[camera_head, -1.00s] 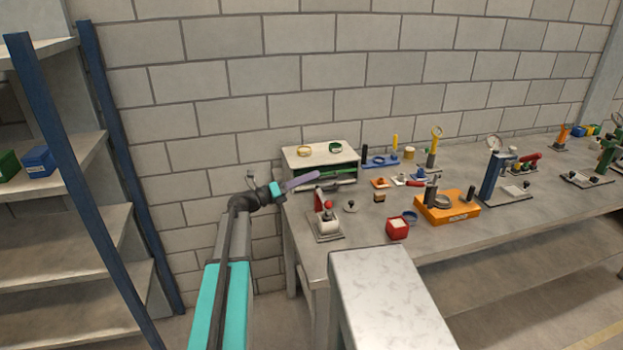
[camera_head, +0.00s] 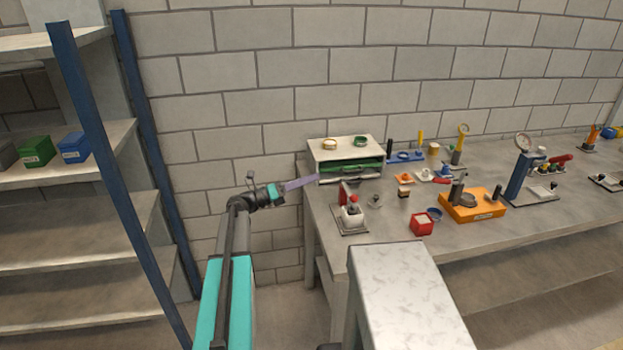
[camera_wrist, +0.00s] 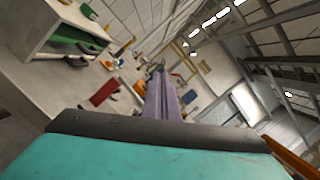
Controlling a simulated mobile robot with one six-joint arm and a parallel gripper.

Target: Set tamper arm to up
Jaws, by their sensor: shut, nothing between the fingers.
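My gripper (camera_head: 314,179) has purple fingers, pressed together and empty, just left of the bench's small cabinet in the head view. The fingers also show in the wrist view (camera_wrist: 162,98), pointing out over the bench. A small device with a red upright lever (camera_head: 343,193) and a white block (camera_head: 352,214) on a grey plate stands at the bench's near left. A red part also shows left of the fingers in the wrist view (camera_wrist: 104,92). I cannot tell for sure which device bears the tamper arm. My gripper touches none of them.
The white cabinet (camera_head: 344,146) with a green drawer stands at the bench's back left corner. A red box (camera_head: 422,224), an orange fixture (camera_head: 472,206) and a blue gauge stand (camera_head: 520,172) stand further right. Shelving (camera_head: 75,215) fills the left. The bench front (camera_head: 500,240) is mostly clear.

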